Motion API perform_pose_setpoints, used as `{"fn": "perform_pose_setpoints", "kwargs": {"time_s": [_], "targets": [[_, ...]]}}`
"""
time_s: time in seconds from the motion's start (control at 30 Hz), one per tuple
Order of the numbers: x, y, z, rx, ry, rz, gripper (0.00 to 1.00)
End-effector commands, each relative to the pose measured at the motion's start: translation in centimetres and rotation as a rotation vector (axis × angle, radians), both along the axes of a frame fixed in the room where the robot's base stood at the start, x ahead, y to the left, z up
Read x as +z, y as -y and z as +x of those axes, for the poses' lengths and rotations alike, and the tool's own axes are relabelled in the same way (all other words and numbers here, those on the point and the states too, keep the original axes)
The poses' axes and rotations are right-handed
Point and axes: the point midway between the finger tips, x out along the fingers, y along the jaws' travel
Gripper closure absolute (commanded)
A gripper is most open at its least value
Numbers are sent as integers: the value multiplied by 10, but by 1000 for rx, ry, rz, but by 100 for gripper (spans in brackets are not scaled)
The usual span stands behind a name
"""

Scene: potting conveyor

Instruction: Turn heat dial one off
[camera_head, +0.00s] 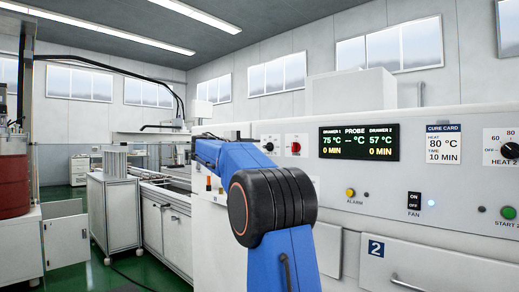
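The control panel (340,178) spans the right half of the view. A dial labelled HEAT 2 (509,150) is at the far right edge, partly cut off. A small dark knob on a white plate (269,146) shows just above my blue arm; its label is too small to read, so I cannot tell whether it is heat dial one. The display (358,142) reads drawer 1 at 75 °C, drawer 2 at 57 °C and both at 0 min. My arm covers the panel's lower left part. My gripper is out of view.
A red knob (296,147) sits left of the display. A yellow alarm button (350,193), a fan switch (414,200) and a green start button (508,212) are lower. Drawer 2 (440,270) is below. A conveyor (165,182) and a red drum (12,170) stand left.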

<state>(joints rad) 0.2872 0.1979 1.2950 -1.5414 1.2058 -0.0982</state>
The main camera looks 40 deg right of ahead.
Motion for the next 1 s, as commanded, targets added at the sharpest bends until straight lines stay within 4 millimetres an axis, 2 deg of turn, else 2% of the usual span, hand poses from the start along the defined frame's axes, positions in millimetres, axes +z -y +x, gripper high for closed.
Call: {"fn": "perform_pose_setpoints", "kwargs": {"time_s": [0.03,0.4,0.6,0.8,1.0], "targets": [[0,-12,0,4,0,0,70],[-1,-85,-5,3,-1,1,70],[-1,-115,-8,4,-1,1,70],[-1,-128,-9,2,-1,1,70],[-1,-130,-10,1,-1,1,70]]}}
